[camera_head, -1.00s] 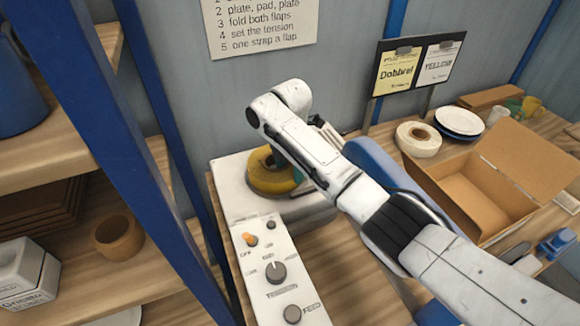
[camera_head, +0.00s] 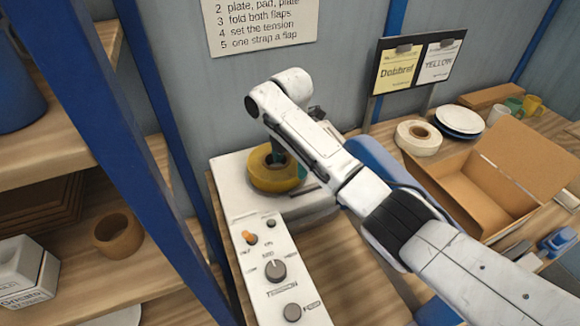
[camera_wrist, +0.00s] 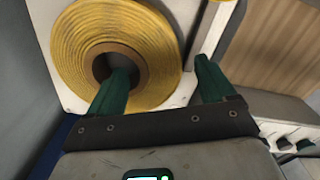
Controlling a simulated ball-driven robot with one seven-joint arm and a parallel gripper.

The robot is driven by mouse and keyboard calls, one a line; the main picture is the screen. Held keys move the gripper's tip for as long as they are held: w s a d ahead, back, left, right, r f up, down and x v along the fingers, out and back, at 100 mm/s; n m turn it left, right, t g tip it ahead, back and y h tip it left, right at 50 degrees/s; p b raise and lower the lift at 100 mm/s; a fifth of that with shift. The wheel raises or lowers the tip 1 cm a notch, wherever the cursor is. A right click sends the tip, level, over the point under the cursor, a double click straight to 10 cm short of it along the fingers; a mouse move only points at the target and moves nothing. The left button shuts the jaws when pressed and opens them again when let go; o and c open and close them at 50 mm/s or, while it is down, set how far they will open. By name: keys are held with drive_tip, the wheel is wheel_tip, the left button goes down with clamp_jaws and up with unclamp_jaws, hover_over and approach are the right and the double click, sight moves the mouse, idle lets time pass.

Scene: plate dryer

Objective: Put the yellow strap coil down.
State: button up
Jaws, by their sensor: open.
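The yellow strap coil (camera_head: 272,180) lies flat on the white top of the strapping machine (camera_head: 232,178). In the wrist view the coil (camera_wrist: 75,60) shows its wound face and a brown core with a dark hole. My gripper (camera_wrist: 162,65) is open. Its left green finger reaches over the core hole and its right finger is outside the coil's right edge, with a gap between. I cannot tell how deep the left finger sits.
The control panel (camera_head: 275,270) with knobs and an orange switch is in front. A blue shelf post (camera_head: 95,130) stands close on the left. An open cardboard box (camera_head: 455,205), a white coil (camera_head: 418,138) and plates (camera_head: 459,122) are on the bench to the right.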

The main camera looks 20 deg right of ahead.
wheel_tip(320, 180, up, 10)
drive_tip(key=p, duration=0.1)
drive_tip(key=shift+c, duration=0.2)
idle(1.2)
